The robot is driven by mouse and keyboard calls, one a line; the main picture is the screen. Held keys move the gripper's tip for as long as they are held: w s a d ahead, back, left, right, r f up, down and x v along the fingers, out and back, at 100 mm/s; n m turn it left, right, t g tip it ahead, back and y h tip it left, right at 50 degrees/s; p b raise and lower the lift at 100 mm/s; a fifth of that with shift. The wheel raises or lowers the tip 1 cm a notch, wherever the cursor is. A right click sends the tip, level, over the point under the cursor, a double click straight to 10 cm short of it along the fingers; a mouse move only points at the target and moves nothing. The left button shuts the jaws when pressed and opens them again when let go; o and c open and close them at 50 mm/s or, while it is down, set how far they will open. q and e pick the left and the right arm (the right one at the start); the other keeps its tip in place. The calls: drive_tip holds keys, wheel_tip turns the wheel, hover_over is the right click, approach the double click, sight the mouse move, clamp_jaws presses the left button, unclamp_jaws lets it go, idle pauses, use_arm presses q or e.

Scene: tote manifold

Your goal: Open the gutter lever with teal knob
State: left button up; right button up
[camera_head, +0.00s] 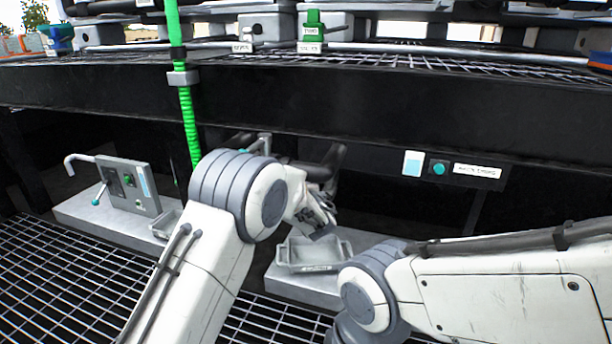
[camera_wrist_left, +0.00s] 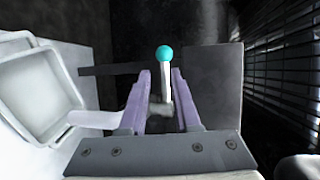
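In the left wrist view, a short pale lever (camera_wrist_left: 166,82) stands upright with a round teal knob (camera_wrist_left: 164,53) on top. My left gripper (camera_wrist_left: 161,78) is open, with its two purple fingers on either side of the lever. The lever is nearer the right finger, with a gap on the left; I cannot tell whether it touches. The knob shows beyond the fingertips. In the head view my left gripper (camera_head: 318,216) is partly seen beside a grey tray, and I cannot make out this lever there. My right arm comes in from the right; its gripper is out of view.
A grey tray (camera_head: 312,268) lies under my left gripper; a pale tray (camera_wrist_left: 32,92) shows in the wrist view. A control box (camera_head: 128,185) with another teal-tipped handle (camera_head: 98,200) stands left. A black beam (camera_head: 300,108) crosses above. A labelled panel (camera_head: 465,170) is at right.

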use_arm(q)
drive_tip(key=d+b+x, duration=0.1)
drive_tip(key=b+x, duration=0.2)
drive_tip(key=x, duration=0.7)
drive_tip(key=shift+w+d+r+t+h+b, duration=0.3)
drive_tip(key=shift+w+d+b, duration=0.1)
drive_tip(key=shift+w, duration=0.1)
clamp_jaws()
idle(1.1)
